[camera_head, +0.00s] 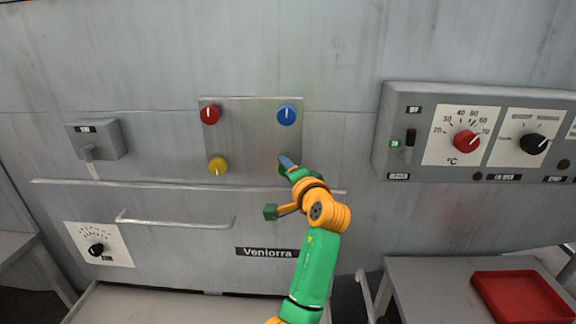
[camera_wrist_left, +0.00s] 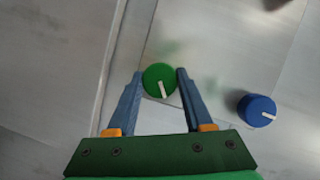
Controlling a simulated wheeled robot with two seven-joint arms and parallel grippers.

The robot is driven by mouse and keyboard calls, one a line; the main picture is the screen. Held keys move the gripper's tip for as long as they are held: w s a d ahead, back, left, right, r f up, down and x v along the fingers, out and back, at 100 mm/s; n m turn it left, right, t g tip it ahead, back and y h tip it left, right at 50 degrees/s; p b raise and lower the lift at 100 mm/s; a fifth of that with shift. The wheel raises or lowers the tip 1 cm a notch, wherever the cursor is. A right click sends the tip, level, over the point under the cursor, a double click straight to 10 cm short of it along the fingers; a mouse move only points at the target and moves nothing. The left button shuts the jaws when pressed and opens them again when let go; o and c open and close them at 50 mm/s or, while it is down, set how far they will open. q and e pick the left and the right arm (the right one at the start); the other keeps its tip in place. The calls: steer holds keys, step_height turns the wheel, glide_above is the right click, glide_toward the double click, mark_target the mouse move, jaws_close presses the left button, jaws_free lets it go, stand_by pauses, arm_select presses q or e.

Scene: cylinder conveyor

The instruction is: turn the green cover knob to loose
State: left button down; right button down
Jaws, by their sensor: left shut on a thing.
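The green cover knob (camera_wrist_left: 160,79) sits on a metal cover plate (camera_head: 250,132), at its lower right corner. Its white mark points down and slightly right in the left wrist view. My left gripper (camera_head: 285,161) is at the knob, with one blue-grey finger on each side of it, shut on it. The gripper mostly hides the knob in the head view. A red knob (camera_head: 211,114), a blue knob (camera_head: 287,115) and a yellow knob (camera_head: 217,166) sit at the plate's other corners. The blue knob also shows in the left wrist view (camera_wrist_left: 257,110). My right gripper is out of view.
A long rail (camera_head: 130,185) runs just below the plate. A lever box (camera_head: 97,140) is at left, and a control panel with a red dial (camera_head: 467,142) and a black dial (camera_head: 534,144) is at right. A red tray (camera_head: 522,297) lies on a table at lower right.

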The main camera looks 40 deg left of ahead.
arm_select(q)
steer(key=shift+s+a+r+n+t+h+p, duration=0.1)
steer(key=shift+n+t+h+p, duration=0.25)
steer(key=shift+n+h+p, duration=1.1)
steer(key=shift+r+n+t+h+p, duration=0.1)
steer(key=shift+n+t+h+p, duration=0.45)
steer(key=shift+n+p, duration=1.6)
steer(key=shift+g, duration=0.3)
steer(key=shift+c, duration=1.5)
jaws_free()
steer(key=b+v, duration=0.1)
steer(key=v, duration=0.6)
steer(key=shift+b, duration=0.35)
steer(key=shift+a, duration=0.1)
